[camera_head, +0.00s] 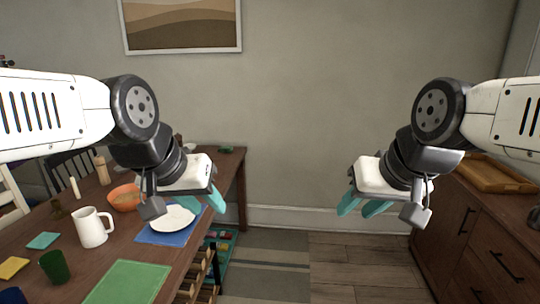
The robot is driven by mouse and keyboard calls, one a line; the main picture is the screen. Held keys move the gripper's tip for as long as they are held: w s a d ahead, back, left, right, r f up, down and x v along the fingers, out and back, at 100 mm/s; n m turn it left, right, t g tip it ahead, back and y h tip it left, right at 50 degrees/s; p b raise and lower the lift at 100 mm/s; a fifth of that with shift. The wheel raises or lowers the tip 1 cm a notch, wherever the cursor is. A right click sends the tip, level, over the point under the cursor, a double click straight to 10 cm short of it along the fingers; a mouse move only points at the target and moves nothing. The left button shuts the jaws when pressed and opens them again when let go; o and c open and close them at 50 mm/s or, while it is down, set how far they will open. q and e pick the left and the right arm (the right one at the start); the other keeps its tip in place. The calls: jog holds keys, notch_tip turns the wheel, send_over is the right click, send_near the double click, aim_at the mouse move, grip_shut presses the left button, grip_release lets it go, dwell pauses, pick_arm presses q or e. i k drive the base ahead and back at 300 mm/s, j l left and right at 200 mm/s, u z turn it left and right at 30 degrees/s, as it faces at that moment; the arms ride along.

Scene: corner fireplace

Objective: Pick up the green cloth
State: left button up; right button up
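A flat green rectangle (128,283), which looks like a cloth or mat, lies on the near part of the wooden table at the lower left. A small dark green item (226,149) lies at the table's far end; I cannot tell whether it is a folded cloth. My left gripper (215,198) is above the table's right edge, near the white plate, apart from both green items. Its fingers overlap in view, so their gap is unclear. My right gripper (362,207) hangs over the floor at the right, its teal fingers apart and empty.
The table (75,212) carries a white mug (91,228), green cup (54,266), orange bowl (124,197), white plate (173,218) on a blue mat, teal square (43,241) and yellow square (13,267). A wooden cabinet (455,222) stands right.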

aim_at(228, 148)
jog(key=i, duration=2.05)
jog(key=i+u, duration=0.1)
jog(key=i, duration=0.45)
jog(key=i+l+u, duration=0.15)
jog(key=i, duration=0.4)
jog(key=i+l+u, duration=0.1)
jog(key=i, duration=0.4)
jog(key=i+u, duration=0.15)
jog(key=k+l, duration=0.05)
